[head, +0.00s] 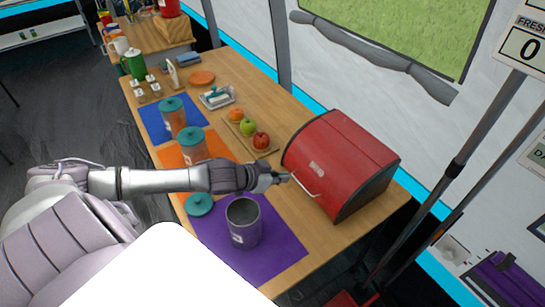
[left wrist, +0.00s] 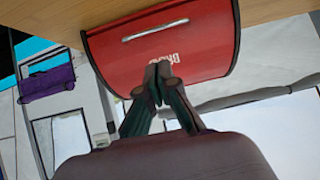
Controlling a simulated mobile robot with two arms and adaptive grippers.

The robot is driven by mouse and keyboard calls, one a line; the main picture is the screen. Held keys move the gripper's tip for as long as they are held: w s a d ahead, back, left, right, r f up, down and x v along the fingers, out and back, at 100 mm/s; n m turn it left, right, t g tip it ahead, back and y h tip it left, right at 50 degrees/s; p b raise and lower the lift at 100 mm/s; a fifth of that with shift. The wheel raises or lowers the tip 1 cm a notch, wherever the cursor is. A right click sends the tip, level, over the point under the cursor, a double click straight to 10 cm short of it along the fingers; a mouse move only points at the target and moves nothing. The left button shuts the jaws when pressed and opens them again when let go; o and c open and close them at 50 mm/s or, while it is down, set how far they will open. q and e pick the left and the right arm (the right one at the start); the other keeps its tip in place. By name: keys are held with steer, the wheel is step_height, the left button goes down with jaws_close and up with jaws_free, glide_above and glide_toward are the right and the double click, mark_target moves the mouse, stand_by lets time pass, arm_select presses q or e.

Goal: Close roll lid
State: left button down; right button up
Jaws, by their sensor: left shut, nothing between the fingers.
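A red bread box (head: 340,155) with a curved roll lid stands at the right end of the wooden table. The lid's front is down over the box and its silver bar handle (head: 306,186) sits low on the front. My left gripper (head: 284,178) is shut and empty, just left of the handle in the head view. In the left wrist view the shut fingertips (left wrist: 158,72) lie in front of the red lid (left wrist: 190,55), near its lettering, and the handle (left wrist: 155,30) shows apart from them. Whether the fingers touch the lid is unclear. My right gripper is not in view.
Teal-lidded jars (head: 192,145) and a fruit tray (head: 262,153) stand farther back.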

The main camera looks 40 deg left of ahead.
arm_select(q)
step_height(320, 180, up, 6)
steer(key=g+y+p, duration=0.1)
steer(key=g+p, duration=0.2)
steer(key=p, duration=0.4)
steer(key=shift+s+a+f+p+x, duration=0.1)
steer(key=shift+s+f+p+x, duration=0.2)
steer(key=shift+x, duration=1.9)
steer(key=shift+s+a+f+p+x, duration=0.1)
steer(key=shift+s+f+p+x, duration=0.2)
steer(key=shift+x, duration=1.85)
steer(key=shift+s+a+f+p+x, duration=0.15)
steer(key=shift+s+f+x, duration=0.25)
steer(key=shift+x, duration=1.8)
steer(key=shift+d+r, duration=0.1)
